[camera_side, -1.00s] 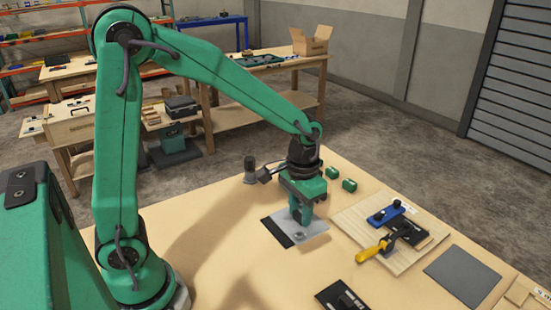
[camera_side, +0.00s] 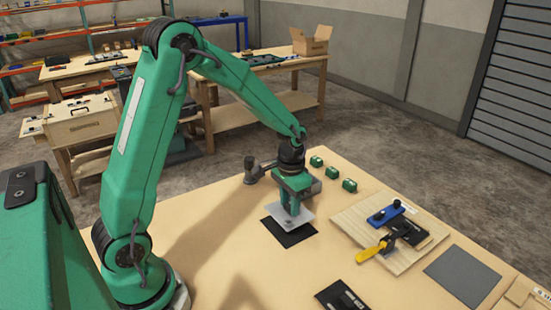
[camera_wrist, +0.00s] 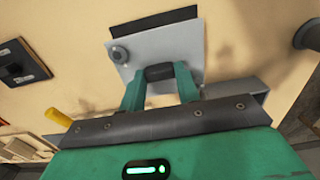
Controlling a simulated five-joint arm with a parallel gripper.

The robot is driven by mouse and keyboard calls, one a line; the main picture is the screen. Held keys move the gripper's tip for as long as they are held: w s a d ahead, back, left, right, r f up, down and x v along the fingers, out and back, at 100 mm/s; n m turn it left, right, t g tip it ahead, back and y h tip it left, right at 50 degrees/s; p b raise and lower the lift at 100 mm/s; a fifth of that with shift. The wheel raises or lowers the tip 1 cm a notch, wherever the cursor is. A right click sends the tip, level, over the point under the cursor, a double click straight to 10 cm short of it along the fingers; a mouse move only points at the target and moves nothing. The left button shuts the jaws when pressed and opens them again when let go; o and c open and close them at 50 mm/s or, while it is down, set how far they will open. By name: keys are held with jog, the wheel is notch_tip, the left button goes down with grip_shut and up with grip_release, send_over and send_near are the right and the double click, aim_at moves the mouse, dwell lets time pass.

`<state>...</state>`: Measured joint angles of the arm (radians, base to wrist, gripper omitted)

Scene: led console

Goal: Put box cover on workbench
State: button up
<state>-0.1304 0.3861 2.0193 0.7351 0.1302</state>
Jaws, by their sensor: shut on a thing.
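The box cover (camera_side: 305,215) is a flat light-grey plate. My gripper (camera_side: 291,208) is shut on it and holds it tilted above a black rectangular mat (camera_side: 288,236). In the wrist view the fingers of my gripper (camera_wrist: 160,78) close on a dark grip piece on the cover (camera_wrist: 190,42). A round grey knob (camera_wrist: 120,55) shows near the cover's left corner. The mat's dark edge (camera_wrist: 155,17) shows beyond the cover. The workbench (camera_side: 215,250) is the pale tan top under all this.
A wooden board (camera_side: 372,232) with a blue part (camera_side: 387,215) and a yellow-handled clamp (camera_side: 371,252) lies to the right. A grey pad (camera_side: 462,276) and black device (camera_side: 342,298) lie nearer. Small green blocks (camera_side: 333,172) stand behind. Bare bench lies left of the mat.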

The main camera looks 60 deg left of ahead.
aim_at(289, 213)
jog(key=shift+f, duration=2)
jog(key=shift+f, duration=0.1)
jog(key=o, duration=1)
notch_tip(289, 213, up, 11)
jog(key=shift+r, duration=0.65)
jog(key=shift+s+r, duration=0.1)
